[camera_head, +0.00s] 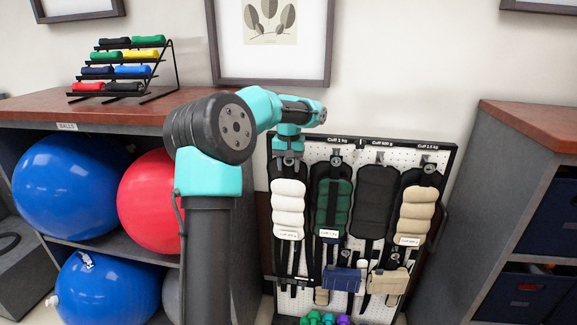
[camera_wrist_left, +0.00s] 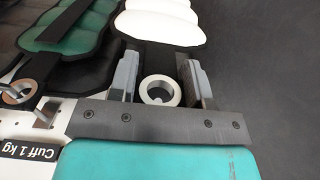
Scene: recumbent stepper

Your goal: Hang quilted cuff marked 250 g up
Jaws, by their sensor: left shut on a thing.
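The white quilted cuff (camera_head: 289,205) hangs upright at the left end of the pegboard (camera_head: 356,151); the print on its label is too small to read surely. My left gripper (camera_head: 289,158) is at its top, shut on the black tab. In the left wrist view, the fingers (camera_wrist_left: 160,82) stand either side of the tab's metal ring (camera_wrist_left: 160,90), with the white padding (camera_wrist_left: 160,22) beyond. I cannot tell whether a hook passes through this ring; my arm covers the board's top left. My right gripper is not in view.
A green cuff (camera_head: 333,205) hangs close to the right, its ring (camera_wrist_left: 18,92) on a hook. A black cuff (camera_head: 376,190) and a beige cuff (camera_head: 413,215) hang farther right. Smaller blue and tan cuffs hang below. Shelves with balls stand left, a cabinet right.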

